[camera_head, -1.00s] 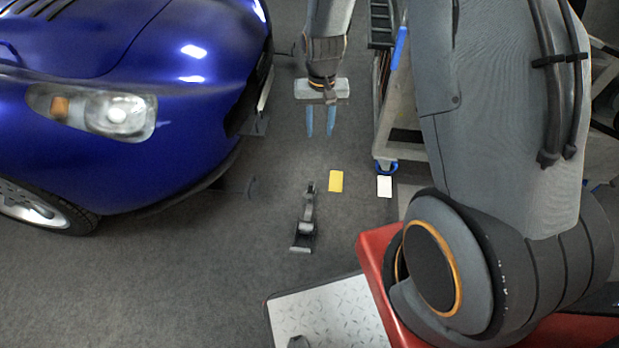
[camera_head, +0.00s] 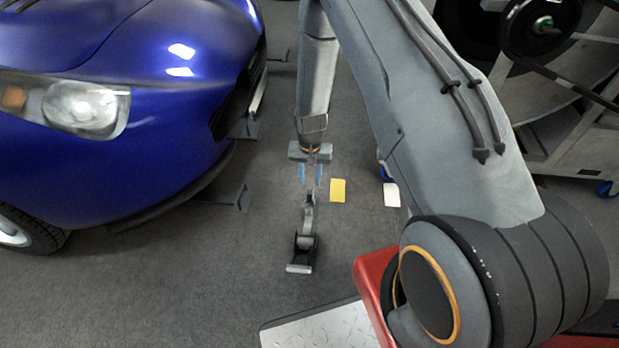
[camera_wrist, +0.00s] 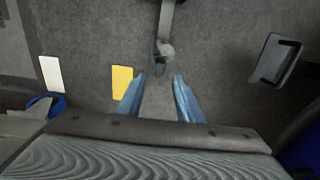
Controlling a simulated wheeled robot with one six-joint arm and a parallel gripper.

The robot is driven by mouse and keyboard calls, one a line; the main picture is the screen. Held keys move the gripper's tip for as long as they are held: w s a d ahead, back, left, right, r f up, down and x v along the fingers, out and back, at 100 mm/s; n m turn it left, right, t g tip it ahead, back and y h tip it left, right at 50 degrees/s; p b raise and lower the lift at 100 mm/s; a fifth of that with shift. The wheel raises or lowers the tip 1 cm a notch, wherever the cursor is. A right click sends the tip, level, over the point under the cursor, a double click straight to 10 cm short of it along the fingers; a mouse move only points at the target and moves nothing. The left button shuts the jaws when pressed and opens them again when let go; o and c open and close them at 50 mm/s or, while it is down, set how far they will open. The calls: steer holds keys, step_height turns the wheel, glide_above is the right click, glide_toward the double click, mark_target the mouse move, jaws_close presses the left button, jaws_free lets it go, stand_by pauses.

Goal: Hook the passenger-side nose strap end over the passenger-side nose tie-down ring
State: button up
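A grey strap with a dark ratchet-like base (camera_head: 302,245) lies on the floor, its narrow end (camera_head: 309,197) toward my gripper. In the wrist view this strap end (camera_wrist: 164,48) shows as a rounded piece with a dark hook-like part, just ahead of my fingertips. My gripper (camera_head: 310,183) has two blue fingers, pointing down and spread apart; it is open and empty, and also shows in the wrist view (camera_wrist: 159,77). A dark bracket (camera_head: 238,196) near the car's nose may hold the ring; it seems to show in the wrist view (camera_wrist: 276,59). I cannot make out the ring.
A blue car (camera_head: 120,120) fills the left. A yellow card (camera_head: 338,190) and a white card (camera_head: 391,195) lie on the floor right of the strap. A metal tread plate (camera_head: 325,328) is in front. A wheeled frame (camera_head: 580,145) stands at right.

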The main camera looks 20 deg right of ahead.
mark_target(310, 192)
steer(key=shift+f+b, duration=2.2)
steer(key=shift+f, duration=1.85)
steer(key=shift+c, duration=0.5)
jaws_close()
steer(key=shift+r+p, duration=0.65)
steer(key=shift+r, duration=0.05)
steer(key=shift+r+p, duration=1.4)
steer(key=shift+r, duration=0.55)
